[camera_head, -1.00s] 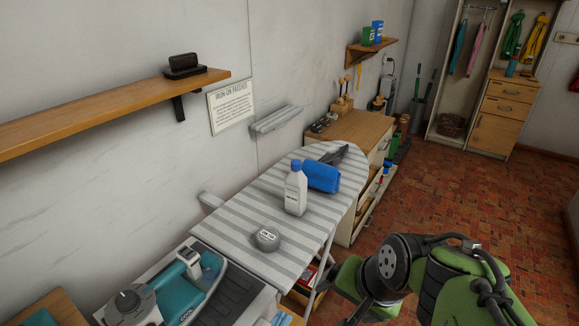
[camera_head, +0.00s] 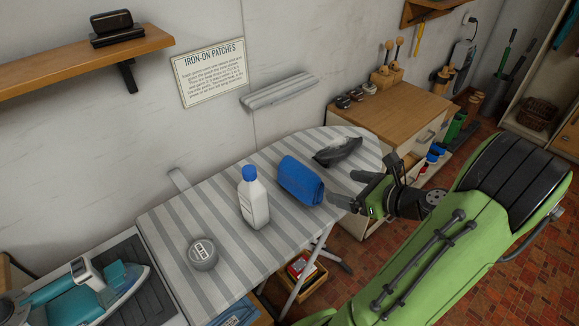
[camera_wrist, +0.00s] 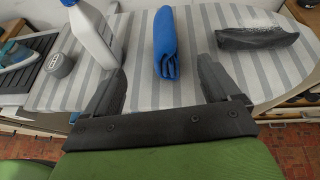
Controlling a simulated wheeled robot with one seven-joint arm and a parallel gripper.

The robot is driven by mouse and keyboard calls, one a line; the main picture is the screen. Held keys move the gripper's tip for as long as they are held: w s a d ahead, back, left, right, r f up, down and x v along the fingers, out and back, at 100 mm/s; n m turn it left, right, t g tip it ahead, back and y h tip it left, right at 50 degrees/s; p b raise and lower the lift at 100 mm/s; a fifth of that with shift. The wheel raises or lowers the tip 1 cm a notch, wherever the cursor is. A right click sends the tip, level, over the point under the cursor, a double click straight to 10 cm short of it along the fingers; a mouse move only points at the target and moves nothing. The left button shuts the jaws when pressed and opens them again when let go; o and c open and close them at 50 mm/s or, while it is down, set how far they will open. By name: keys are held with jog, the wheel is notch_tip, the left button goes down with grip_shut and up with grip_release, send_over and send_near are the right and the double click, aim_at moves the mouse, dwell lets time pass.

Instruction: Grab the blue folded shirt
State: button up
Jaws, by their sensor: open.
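The blue folded shirt (camera_head: 300,181) lies rolled or folded on the striped ironing board (camera_head: 221,212), just right of a white bottle. In the wrist view the shirt (camera_wrist: 165,42) lies beyond my gripper (camera_wrist: 160,85), between the lines of its two fingers. My gripper (camera_head: 342,203) is at the board's right edge in the head view, a short way right of the shirt. Its fingers are apart with nothing between them, and they do not touch the shirt.
The white bottle (camera_head: 254,198) with a blue cap stands close left of the shirt. A dark grey item (camera_head: 338,151) lies behind it. A round grey tin (camera_head: 203,254) and a teal iron (camera_head: 95,290) are further left. A wooden cabinet (camera_head: 392,115) stands behind the board.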

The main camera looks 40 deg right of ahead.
aim_at(308, 175)
jog(key=x, duration=0.3)
jog(key=b+x, duration=0.1)
jog(key=x, duration=0.2)
jog(key=b+x, duration=0.1)
jog(key=x, duration=0.3)
jog(key=shift+w+d+r, duration=0.1)
jog(key=shift+d, duration=0.2)
jog(key=x, duration=0.2)
jog(key=b+x, duration=0.1)
jog(key=x, duration=0.2)
jog(key=shift+w+a, duration=0.25)
jog(key=shift+s, duration=0.1)
jog(key=c, duration=1.2)
